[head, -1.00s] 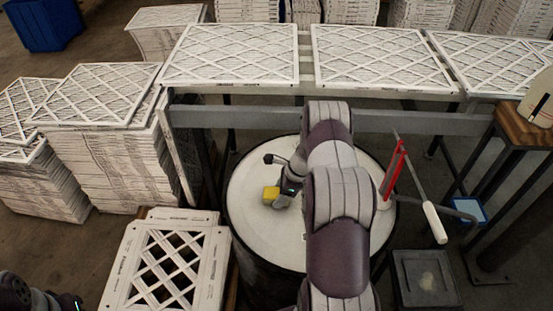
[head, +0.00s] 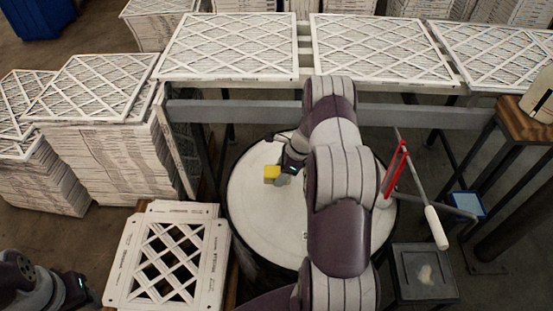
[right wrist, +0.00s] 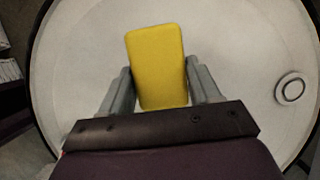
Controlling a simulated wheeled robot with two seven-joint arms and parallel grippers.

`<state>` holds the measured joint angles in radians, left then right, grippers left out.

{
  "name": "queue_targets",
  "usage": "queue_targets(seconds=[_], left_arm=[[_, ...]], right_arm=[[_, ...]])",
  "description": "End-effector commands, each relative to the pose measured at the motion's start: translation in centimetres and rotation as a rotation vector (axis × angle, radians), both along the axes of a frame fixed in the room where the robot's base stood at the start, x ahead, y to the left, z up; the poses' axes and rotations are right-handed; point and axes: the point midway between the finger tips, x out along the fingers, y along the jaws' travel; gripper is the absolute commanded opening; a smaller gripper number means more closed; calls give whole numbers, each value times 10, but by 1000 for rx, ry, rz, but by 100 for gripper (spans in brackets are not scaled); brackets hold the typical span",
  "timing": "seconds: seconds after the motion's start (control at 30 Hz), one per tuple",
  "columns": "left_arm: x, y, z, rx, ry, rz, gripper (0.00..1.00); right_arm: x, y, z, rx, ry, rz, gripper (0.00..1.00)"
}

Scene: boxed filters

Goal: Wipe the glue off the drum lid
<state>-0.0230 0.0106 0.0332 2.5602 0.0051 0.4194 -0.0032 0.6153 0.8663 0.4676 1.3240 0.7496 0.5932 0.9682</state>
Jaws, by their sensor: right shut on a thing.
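The drum lid (head: 250,215) is a round, pale white disc in the middle of the head view, partly hidden by my right arm. My right gripper (head: 283,174) is over the lid's far left part, shut on a yellow sponge (head: 271,173). In the right wrist view the sponge (right wrist: 157,65) sits between the two grey fingers, with the pale lid (right wrist: 235,50) behind it. I cannot tell whether the sponge touches the lid. I can make out no glue on the visible lid. My left gripper (head: 88,292) is at the bottom left, its jaws unclear.
A bench with white lattice filters (head: 228,45) runs behind the drum. A filter stack (head: 165,265) stands close left of it. A red-framed tool with a white handle (head: 436,228) is at the lid's right edge. A dark box (head: 425,272) stands at the lower right.

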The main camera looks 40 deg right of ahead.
Motion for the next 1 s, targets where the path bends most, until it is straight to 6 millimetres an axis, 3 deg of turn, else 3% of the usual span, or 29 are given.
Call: queue_targets(seconds=[0.37, 1.0], left_arm=[[0, 0, 27, 0, 0, 0, 43], [0, 0, 26, 0, 0, 0, 43]], right_arm=[[-2, 2, 35, 1, 1, 7, 34], [-1, 5, 34, 0, 1, 20, 34]])
